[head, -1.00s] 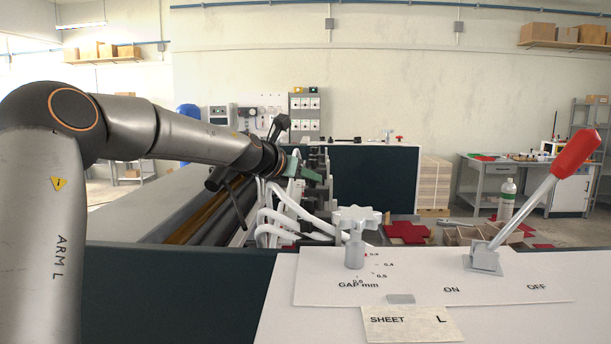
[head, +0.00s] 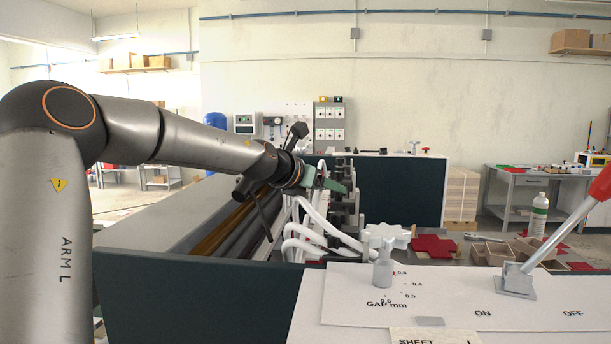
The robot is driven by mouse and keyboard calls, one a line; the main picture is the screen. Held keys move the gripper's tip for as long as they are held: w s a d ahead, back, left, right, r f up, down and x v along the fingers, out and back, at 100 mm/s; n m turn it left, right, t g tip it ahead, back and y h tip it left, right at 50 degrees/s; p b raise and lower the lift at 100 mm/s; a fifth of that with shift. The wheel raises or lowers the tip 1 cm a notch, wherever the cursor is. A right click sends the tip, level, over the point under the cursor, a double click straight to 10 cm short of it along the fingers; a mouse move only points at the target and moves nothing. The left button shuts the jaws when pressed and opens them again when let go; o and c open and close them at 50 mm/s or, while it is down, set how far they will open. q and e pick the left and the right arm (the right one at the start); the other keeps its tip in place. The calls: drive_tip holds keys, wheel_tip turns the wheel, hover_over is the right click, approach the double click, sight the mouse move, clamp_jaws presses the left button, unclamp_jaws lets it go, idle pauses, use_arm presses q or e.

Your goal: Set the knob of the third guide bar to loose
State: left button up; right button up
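My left arm comes in from the left and reaches over the machine. My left gripper (head: 328,183), with greenish fingers, is at the row of white curved guide bars (head: 312,212). It is small and partly behind the wrist, so I cannot tell whether its fingers are open or shut. Several white guide bars curve down from the machine's rail. Dark clamp parts (head: 347,205) stand in a row at their right ends. I cannot make out which knob is the third bar's, or its setting. My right gripper is not in view.
A white panel (head: 450,290) in front carries a grey star-shaped gap knob (head: 384,245) and a red-handled lever (head: 561,232) by ON. A dark green machine wall (head: 405,190) stands behind. Red pieces (head: 435,246) and open boxes (head: 490,252) lie to the right.

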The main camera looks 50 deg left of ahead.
use_arm(q)
drive_tip(key=p+v, duration=0.3)
drive_tip(key=v, duration=0.6)
drive_tip(key=shift+s+d, duration=0.1)
idle(0.4)
